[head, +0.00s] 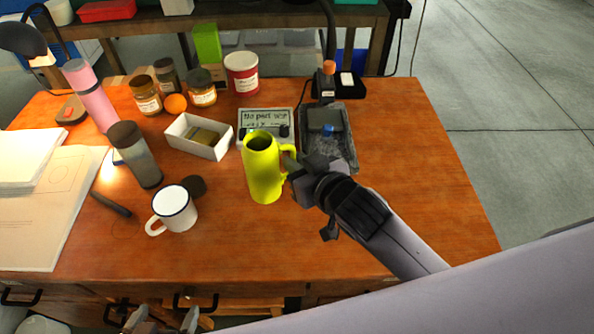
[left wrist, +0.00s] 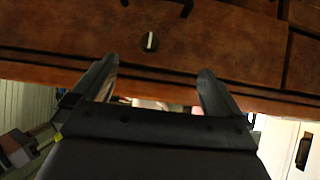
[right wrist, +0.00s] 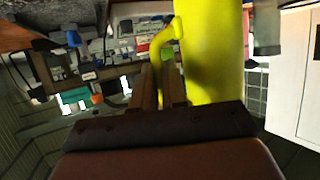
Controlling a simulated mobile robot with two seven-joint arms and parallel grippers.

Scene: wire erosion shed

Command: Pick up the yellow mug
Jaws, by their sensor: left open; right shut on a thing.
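The tall yellow mug (head: 263,172) is upright at the middle of the wooden table, with its handle toward the right. In the right wrist view the mug (right wrist: 215,50) fills the upper middle, its handle between my fingers. My right gripper (head: 296,172) is shut on the mug's handle; the fingertips are partly hidden in the head view. It also shows in the right wrist view (right wrist: 160,90). My left gripper (left wrist: 155,80) is open and empty, in front of the table's drawer fronts. Its fingertips show at the bottom of the head view (head: 163,322).
A white mug (head: 175,209) stands left of the yellow mug, near a dark round lid (head: 193,187). The table's right side is clear.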

